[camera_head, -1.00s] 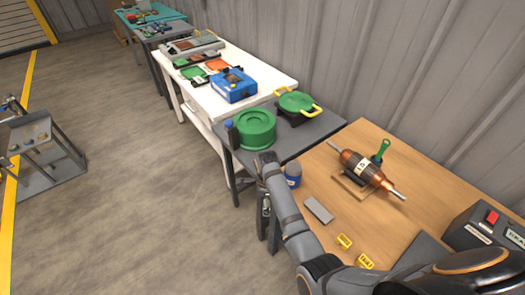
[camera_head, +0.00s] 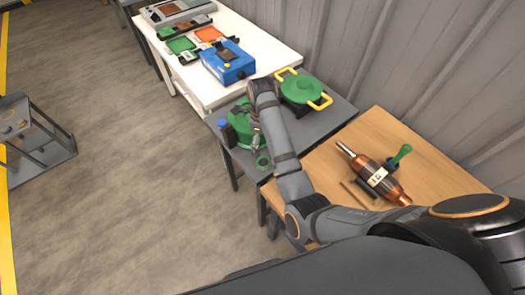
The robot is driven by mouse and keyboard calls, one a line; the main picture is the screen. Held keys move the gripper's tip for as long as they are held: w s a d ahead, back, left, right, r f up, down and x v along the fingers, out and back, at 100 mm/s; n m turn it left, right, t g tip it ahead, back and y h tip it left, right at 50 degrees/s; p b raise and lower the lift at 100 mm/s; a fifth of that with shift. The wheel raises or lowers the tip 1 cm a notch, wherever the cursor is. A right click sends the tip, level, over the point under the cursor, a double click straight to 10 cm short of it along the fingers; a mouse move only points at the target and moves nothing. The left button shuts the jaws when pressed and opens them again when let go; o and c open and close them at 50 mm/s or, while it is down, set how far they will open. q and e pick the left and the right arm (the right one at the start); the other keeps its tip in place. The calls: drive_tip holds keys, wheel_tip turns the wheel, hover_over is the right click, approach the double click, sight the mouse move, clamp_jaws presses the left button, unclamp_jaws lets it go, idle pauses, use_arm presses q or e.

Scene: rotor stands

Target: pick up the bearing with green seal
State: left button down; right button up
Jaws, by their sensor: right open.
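A small green ring (camera_head: 263,163), which looks like the bearing with green seal, shows near the front edge of the grey table (camera_head: 330,113). Its fine details are too small to make out. My right gripper (camera_head: 258,142) hangs just above and behind the ring in the picture, pointing down. It is open, and I cannot tell whether it touches the ring. Its arm crosses the grey table and the wooden table. My left gripper is out of view.
A green round container (camera_head: 240,128) stands beside my right gripper, partly hidden by it. A green lidded pot (camera_head: 301,90) with yellow handles is behind. A copper rotor (camera_head: 378,180) lies on the wooden table (camera_head: 420,160). A blue box (camera_head: 228,63) stands on the white table.

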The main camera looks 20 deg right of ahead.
sight(263, 165)
drive_tip(key=f, duration=0.2)
drive_tip(key=s+f, duration=0.1)
drive_tip(key=f, duration=0.1)
drive_tip(key=shift+s+a+p, duration=0.15)
drive_tip(key=shift+s+p, duration=0.05)
drive_tip(key=shift+p, duration=0.2)
wheel_tip(263, 165, down, 3)
drive_tip(key=shift+r+p, duration=0.1)
drive_tip(key=shift+p, duration=0.55)
wheel_tip(263, 165, down, 3)
drive_tip(key=shift+s+r, duration=0.15)
drive_tip(key=shift+r, duration=0.05)
drive_tip(key=shift+f, duration=0.3)
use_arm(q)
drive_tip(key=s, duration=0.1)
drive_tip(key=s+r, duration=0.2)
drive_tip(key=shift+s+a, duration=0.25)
use_arm(e)
drive_tip(key=c, duration=1.4)
